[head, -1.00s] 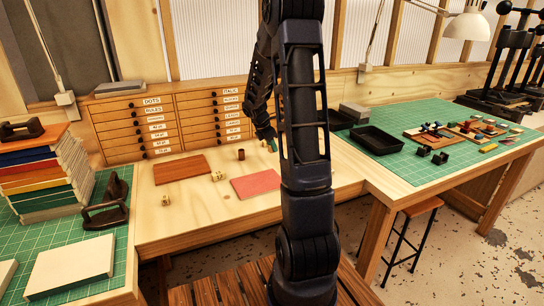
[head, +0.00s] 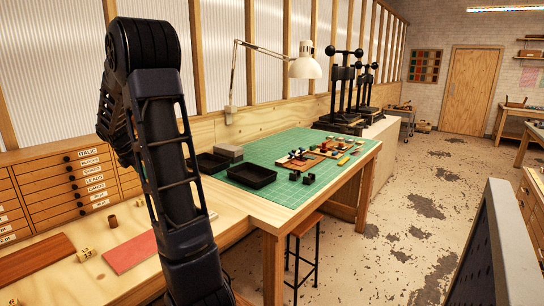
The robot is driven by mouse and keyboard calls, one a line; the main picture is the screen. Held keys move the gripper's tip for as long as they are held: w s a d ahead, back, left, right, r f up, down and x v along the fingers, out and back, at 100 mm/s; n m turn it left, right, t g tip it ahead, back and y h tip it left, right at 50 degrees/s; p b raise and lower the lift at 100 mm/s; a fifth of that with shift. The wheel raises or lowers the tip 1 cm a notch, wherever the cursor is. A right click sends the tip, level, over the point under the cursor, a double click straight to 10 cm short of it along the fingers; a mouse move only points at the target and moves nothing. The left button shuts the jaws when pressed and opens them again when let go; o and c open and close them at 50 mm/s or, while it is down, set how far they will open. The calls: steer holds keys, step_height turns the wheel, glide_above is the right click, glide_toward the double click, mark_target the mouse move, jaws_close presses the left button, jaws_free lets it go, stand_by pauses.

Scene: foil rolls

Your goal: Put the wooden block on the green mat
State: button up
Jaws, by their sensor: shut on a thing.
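My gripper (head: 127,160) hangs at the end of my forearm, beside and partly behind my own upper arm. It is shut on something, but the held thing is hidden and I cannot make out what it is. The green mat (head: 262,147) is a large gridded cutting mat on the right-hand table, to the right of my gripper. On the nearer wooden bench are a pale wooden cube with dark marks (head: 86,253) and a small brown cylinder (head: 112,221). I cannot tell whether either is the wooden block.
A black tray (head: 251,176) and a grey box (head: 229,150) stand on the mat's left part; small dark pieces and boards lie further right. A red board (head: 128,252) and brown board (head: 32,260) lie on the bench. A stool (head: 306,228) stands under the table.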

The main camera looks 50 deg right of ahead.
steer(key=d, duration=1.8)
steer(key=m, duration=0.1)
glide_above(287, 190)
steer(key=a, duration=0.2)
steer(key=f, duration=1.9)
steer(key=shift+s+d+f, duration=0.1)
steer(key=shift+s+f, duration=0.15)
steer(key=shift+f, duration=0.15)
steer(key=o, duration=1)
